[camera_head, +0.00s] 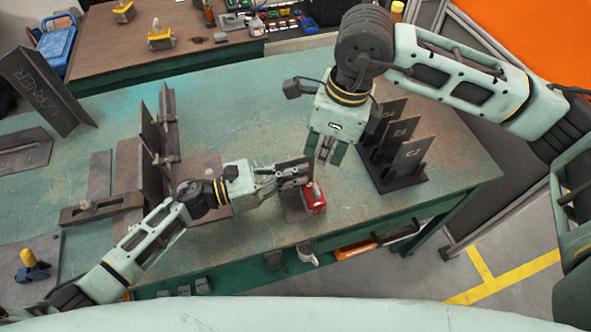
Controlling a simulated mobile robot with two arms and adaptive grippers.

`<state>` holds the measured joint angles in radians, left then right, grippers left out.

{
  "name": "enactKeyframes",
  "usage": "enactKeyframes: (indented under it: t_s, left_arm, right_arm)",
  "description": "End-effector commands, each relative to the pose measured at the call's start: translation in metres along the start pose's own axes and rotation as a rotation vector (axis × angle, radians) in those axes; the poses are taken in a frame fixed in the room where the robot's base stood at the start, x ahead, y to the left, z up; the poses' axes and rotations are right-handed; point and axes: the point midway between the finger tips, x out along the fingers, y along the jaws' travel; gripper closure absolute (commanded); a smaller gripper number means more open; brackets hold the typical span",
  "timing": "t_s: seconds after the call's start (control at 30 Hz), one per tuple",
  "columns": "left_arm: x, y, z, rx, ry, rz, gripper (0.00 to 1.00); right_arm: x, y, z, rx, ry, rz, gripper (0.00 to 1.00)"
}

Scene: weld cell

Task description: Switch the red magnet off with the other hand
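The red magnet (314,197) stands on the green welding table (240,105), against the right side of a small dark steel plate piece (292,208). Its switch is too small to make out. My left gripper (291,174) reaches in from the left and appears shut on the upper part of the dark plate piece, just up and left of the magnet. The exact finger contact is hard to see. My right gripper (326,152) points down above the table, beyond the magnet and apart from it. Its fingers are spread and empty.
A dark rack with upright plates marked with codes (402,160) stands right of my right gripper. Steel plates and a fixture (150,150) fill the table's left middle. A leaning plate marked "CORNER" (45,88) is at the far left. The table's back middle is clear.

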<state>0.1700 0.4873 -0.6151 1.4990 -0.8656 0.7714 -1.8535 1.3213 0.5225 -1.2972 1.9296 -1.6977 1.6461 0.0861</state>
Motion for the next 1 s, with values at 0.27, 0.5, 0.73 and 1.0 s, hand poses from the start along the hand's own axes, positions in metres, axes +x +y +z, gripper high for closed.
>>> enactKeyframes:
  t_s: [0.27, 0.5, 0.73, 1.0]
  left_arm:
    - [0.0, 0.001, 0.0, 0.0, 0.0, 0.002, 1.0]
    - [0.0, 0.001, 0.0, 0.0, 0.0, 0.002, 1.0]
    - [0.0, 0.001, 0.0, 0.0, 0.0, 0.002, 1.0]
    - [0.0, 0.001, 0.0, 0.0, 0.0, 0.001, 1.0]
  right_arm:
    - [0.03, 0.006, -0.026, -0.083, 0.136, -0.032, 1.0]
    - [0.055, 0.005, -0.03, -0.083, 0.139, -0.031, 1.0]
    - [0.089, 0.004, -0.035, -0.082, 0.137, -0.03, 1.0]
    - [0.121, 0.004, -0.039, -0.083, 0.137, -0.027, 1.0]
